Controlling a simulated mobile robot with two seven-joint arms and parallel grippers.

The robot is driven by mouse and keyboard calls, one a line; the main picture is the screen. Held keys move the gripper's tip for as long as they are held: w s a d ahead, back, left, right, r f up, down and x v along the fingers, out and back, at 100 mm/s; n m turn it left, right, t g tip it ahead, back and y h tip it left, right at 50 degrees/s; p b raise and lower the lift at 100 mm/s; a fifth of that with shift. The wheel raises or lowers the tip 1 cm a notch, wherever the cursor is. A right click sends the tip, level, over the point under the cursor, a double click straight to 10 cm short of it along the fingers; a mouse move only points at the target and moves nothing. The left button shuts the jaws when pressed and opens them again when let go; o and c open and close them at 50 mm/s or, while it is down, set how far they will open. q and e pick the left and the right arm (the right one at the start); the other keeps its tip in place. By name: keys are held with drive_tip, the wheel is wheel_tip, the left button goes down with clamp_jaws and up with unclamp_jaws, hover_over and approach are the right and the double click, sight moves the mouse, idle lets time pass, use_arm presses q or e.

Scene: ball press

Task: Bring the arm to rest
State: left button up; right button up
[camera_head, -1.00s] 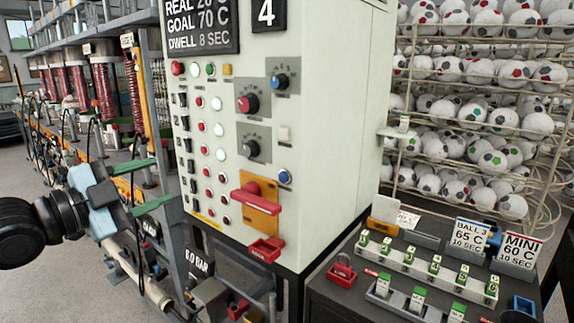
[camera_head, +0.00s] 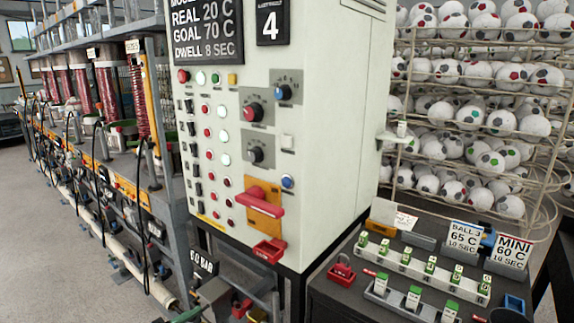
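My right gripper is not clearly in view. The white control cabinet (camera_head: 330,130) stands in the middle, with a red handle (camera_head: 262,205) on an orange plate and a red tray (camera_head: 269,250) below it. Its board (camera_head: 207,32) reads REAL 20 C, GOAL 70 C, DWELL 8 SEC.
A dark bench (camera_head: 335,300) at lower right holds green-topped tags in racks (camera_head: 420,268), a red padlock (camera_head: 341,272) and a blue box (camera_head: 514,304). Ball shelves (camera_head: 480,100) stand behind. Presses with hoses (camera_head: 105,90) line the left. Floor at lower left is clear.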

use_arm(q)
drive_tip(key=s+f+n+g+y+p, duration=0.1)
drive_tip(key=s+f+n+y, duration=0.3)
drive_tip(key=s+f, duration=0.95)
drive_tip(key=s+a+f+n+g+y, duration=0.1)
drive_tip(key=s+f+n, duration=0.1)
drive_tip(key=s, duration=0.4)
drive_tip(key=s+a+f+n+g+y+p, duration=0.1)
drive_tip(key=s+f+n, duration=0.1)
drive_tip(key=s+f, duration=0.3)
drive_tip(key=s+a+f+n+g+y, duration=0.1)
drive_tip(key=s+f, duration=0.3)
drive_tip(key=s, duration=0.5)
drive_tip(key=shift+f+n, duration=0.15)
drive_tip(key=shift+n, duration=0.25)
use_arm(e)
drive_tip(key=shift+t, duration=0.5)
drive_tip(key=w+r, duration=0.1)
drive_tip(key=r, duration=0.1)
drive_tip(key=w+r, duration=0.1)
drive_tip(key=w, duration=0.1)
drive_tip(key=shift+d+r, duration=0.15)
drive_tip(key=shift+r, duration=0.2)
